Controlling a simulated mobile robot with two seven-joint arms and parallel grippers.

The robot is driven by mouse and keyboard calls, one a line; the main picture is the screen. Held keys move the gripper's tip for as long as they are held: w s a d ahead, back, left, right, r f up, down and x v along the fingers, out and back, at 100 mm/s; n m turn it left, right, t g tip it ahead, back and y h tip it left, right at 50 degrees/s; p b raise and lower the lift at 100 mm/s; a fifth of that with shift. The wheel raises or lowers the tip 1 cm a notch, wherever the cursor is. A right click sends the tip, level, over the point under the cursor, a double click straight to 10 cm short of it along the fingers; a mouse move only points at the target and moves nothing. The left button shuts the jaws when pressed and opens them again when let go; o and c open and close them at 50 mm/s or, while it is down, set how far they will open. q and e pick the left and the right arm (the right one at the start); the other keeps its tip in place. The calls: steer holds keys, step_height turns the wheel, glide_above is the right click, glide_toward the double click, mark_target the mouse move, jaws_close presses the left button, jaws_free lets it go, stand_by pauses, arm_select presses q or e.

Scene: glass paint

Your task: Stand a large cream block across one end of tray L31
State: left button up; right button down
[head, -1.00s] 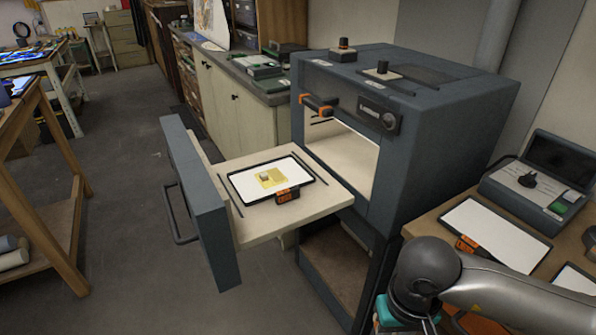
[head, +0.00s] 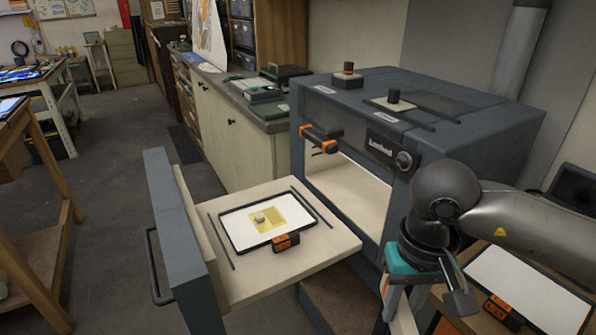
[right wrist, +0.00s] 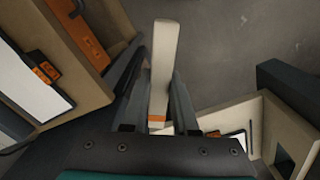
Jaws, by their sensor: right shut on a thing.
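A white tray with a black rim and an orange tag (head: 228,233) lies on the pulled-out shelf of the grey kiln. A yellow square (head: 263,226) with a small pale block (head: 259,217) on it lies in the tray. The tag is too small to read, so I cannot tell whether this is L31. My right gripper (right wrist: 155,110) is shut on a long cream block (right wrist: 165,55) with an orange band near the jaws. In the head view my right gripper hangs right of the shelf, in front of the kiln, apart from the tray. My left gripper is not in view.
The kiln (head: 480,125) stands open behind the shelf (head: 285,275), with its grey front panel (head: 185,240) at left. A handle (head: 320,133) juts out over the opening. Another white tray (head: 530,285) lies on the bench at right. Two dark rods flank the shelf tray.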

step_height(320, 180, up, 3)
steer(key=shift+w+f, duration=0.1)
steer(key=shift+f, duration=0.05)
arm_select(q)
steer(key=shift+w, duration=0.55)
arm_select(e)
steer(key=shift+d+r, duration=0.1)
steer(key=shift+r, duration=0.25)
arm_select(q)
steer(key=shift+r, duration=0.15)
arm_select(e)
steer(key=shift+r, duration=0.1)
steer(key=shift+r+p, duration=1.25)
steer(key=shift+r, duration=1.15)
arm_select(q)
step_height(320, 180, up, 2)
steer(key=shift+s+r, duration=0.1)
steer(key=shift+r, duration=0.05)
arm_select(e)
steer(key=shift+f, duration=0.1)
